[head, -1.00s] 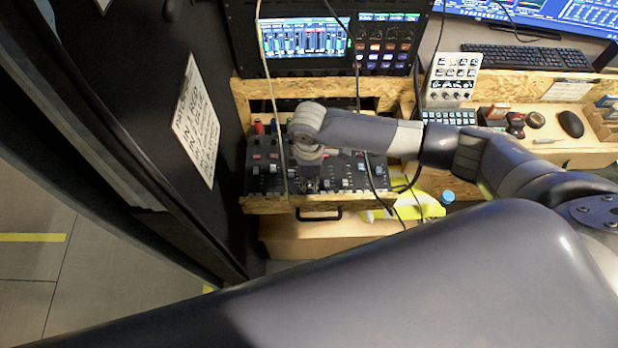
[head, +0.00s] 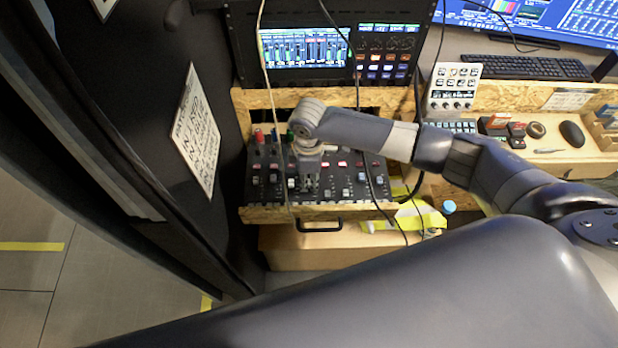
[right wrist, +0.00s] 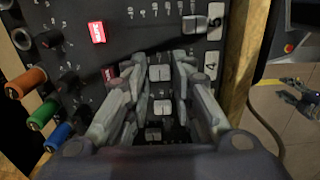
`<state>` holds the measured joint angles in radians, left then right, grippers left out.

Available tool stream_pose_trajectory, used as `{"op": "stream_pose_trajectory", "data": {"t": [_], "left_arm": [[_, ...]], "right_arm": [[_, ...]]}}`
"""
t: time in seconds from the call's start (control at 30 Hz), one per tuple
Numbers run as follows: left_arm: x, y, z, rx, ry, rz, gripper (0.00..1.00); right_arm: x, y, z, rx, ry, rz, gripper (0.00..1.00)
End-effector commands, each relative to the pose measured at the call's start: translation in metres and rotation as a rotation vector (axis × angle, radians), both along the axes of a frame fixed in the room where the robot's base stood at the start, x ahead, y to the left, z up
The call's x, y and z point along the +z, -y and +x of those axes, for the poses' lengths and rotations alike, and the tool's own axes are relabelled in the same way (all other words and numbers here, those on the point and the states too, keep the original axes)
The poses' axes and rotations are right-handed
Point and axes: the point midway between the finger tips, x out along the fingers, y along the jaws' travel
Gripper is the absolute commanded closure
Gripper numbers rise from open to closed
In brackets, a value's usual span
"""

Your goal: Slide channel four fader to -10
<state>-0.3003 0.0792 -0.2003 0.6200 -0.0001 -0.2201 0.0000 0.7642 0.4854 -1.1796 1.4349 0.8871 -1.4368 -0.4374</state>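The black mixer (head: 345,183) sits on a chipboard drawer under the rack. My right gripper (head: 308,185) points down over its fader rows and hides part of them. In the right wrist view, its two fingers (right wrist: 160,70) are apart, on either side of the pale channel four fader cap (right wrist: 160,73), which lines up with the label 4 (right wrist: 210,66). I cannot tell whether the fingers touch the cap. The channel five fader (right wrist: 190,25) is beside label 5, nearer the panel edge. More fader caps show lower between the fingers. My left gripper is not in view.
Orange, green and blue plugs (right wrist: 27,82) stand up from the mixer's far side. Cables (head: 366,155) hang across the mixer. A screen (head: 305,47) is above it. A keyboard (head: 525,68) and a mouse (head: 572,134) lie to the right.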

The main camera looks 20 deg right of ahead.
Motion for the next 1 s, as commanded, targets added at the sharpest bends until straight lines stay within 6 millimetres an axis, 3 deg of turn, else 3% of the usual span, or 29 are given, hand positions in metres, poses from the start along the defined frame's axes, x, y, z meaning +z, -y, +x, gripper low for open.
{"op": "stream_pose_trajectory", "data": {"t": [0.37, 0.47, 0.8, 1.0], "left_arm": [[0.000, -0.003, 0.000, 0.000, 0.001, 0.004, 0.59], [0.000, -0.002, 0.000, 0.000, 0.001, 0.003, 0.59], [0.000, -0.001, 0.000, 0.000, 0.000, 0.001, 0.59], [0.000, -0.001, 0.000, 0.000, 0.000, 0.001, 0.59]], "right_arm": [[0.004, 0.000, 0.000, -0.001, 0.001, 0.000, 0.73], [0.017, 0.000, 0.001, 0.000, 0.003, 0.002, 0.73], [0.087, 0.000, 0.001, 0.001, 0.003, 0.001, 0.73], [0.113, 0.000, 0.000, 0.000, 0.000, 0.001, 0.73]]}}
